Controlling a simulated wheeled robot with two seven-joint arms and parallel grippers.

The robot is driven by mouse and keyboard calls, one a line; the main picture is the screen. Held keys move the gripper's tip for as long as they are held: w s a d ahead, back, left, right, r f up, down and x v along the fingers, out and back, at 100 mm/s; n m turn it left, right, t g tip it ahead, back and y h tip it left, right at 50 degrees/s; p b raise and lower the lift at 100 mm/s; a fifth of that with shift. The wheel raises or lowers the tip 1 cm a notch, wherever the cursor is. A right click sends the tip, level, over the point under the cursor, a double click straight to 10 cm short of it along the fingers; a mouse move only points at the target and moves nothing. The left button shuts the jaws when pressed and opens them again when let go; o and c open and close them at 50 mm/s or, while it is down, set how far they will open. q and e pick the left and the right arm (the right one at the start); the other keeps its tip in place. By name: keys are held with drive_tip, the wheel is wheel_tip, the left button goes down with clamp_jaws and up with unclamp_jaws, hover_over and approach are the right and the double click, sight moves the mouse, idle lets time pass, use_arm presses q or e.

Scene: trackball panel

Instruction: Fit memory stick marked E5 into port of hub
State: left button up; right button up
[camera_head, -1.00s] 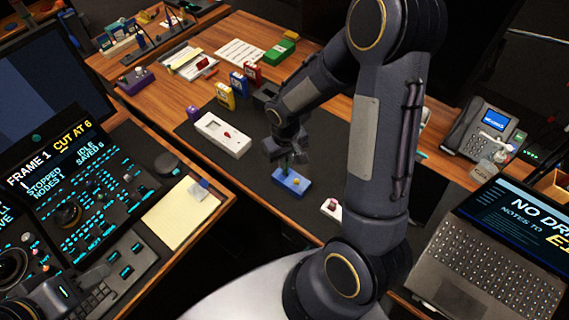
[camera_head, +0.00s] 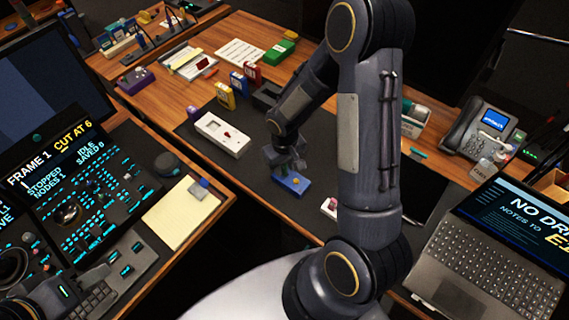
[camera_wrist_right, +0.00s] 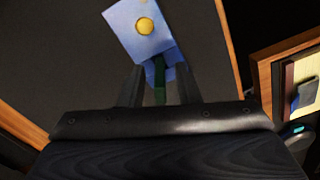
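A blue block (camera_head: 291,186) lies on the dark mat, and its yellow round spot shows in the right wrist view (camera_wrist_right: 145,26). A narrow dark green piece (camera_wrist_right: 159,80) stands at the block's near end; no E5 marking is readable on it. My right gripper (camera_head: 286,163) is down over that end. In the right wrist view its two fingers (camera_wrist_right: 159,88) are on either side of the green piece, with a gap on each side. My left gripper (camera_head: 45,303) seems to be the dark shape at the lower left; its fingers are not clear. I cannot tell which thing is the hub.
A white box (camera_head: 222,133) with a red part lies left of my right gripper. Yellow (camera_head: 225,95), blue and red (camera_head: 253,74) upright blocks stand behind it. A small white piece (camera_head: 329,208) is partly hidden by my arm. A laptop (camera_head: 490,260) and phone (camera_head: 482,128) are at right.

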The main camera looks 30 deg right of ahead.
wheel_tip(320, 180, up, 12)
drive_tip(key=s+a+r+t+y, duration=0.2)
drive_tip(key=s+r, duration=0.4)
drive_tip(key=s, duration=0.2)
drive_tip(key=s+a+r+m+t+y, duration=0.1)
drive_tip(key=s+a+r+t, duration=0.1)
drive_tip(key=s+r, duration=0.4)
drive_tip(key=s+t, duration=0.1)
drive_tip(key=s, duration=0.1)
drive_tip(key=shift+s+m+t+y, duration=0.3)
drive_tip(key=shift+s+y, duration=0.1)
